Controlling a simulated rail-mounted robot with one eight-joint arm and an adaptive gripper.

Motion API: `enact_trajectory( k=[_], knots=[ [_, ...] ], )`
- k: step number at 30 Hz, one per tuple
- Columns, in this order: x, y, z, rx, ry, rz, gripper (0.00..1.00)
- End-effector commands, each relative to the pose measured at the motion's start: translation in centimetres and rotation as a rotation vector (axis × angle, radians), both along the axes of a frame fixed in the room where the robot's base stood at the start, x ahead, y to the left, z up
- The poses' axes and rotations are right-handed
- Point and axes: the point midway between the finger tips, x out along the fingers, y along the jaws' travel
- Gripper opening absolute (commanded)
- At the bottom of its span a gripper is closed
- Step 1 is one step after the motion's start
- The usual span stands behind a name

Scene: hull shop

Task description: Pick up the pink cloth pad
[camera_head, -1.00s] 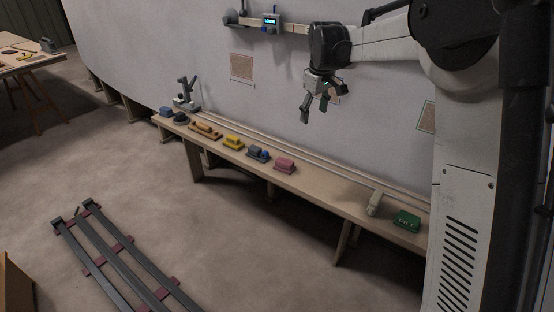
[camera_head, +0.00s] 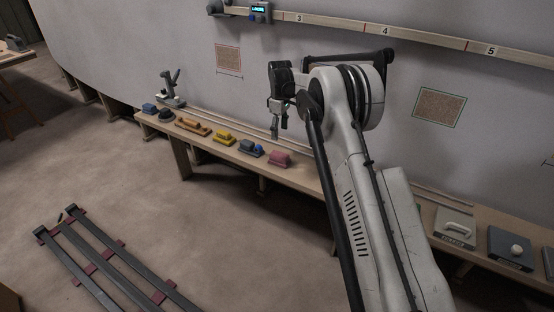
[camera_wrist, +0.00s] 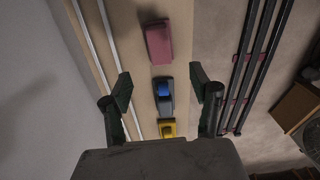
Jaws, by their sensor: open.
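The pink cloth pad (camera_head: 280,159) lies on the narrow wooden bench, at the right end of a row of small items. In the wrist view the pink pad (camera_wrist: 158,42) is at the top centre, beyond my fingertips and roughly in line with the gap between them. My gripper (camera_head: 275,125) hangs above the bench, pointing down, a little above and left of the pad in the head view. In the wrist view my gripper (camera_wrist: 160,90) is open and empty, with the grey-blue item (camera_wrist: 164,97) showing below, between the fingers.
A blue-grey item (camera_head: 250,148), a yellow item (camera_head: 223,137) and a wooden-brown item (camera_head: 192,126) sit left of the pad on the bench (camera_head: 310,181). A wall rail (camera_head: 350,27) runs above. Dark metal rails (camera_head: 105,258) lie on the floor.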

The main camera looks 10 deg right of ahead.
Motion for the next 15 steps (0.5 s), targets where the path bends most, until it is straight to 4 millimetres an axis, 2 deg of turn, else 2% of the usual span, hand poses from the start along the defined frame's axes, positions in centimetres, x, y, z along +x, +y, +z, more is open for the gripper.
enact_trajectory(
  k=[9,15],
  knots=[
    [0.0,0.0,-5.6,0.000,0.000,0.000,0.58],
    [0.0,0.0,-7.7,0.000,0.000,-0.001,0.58]
  ],
)
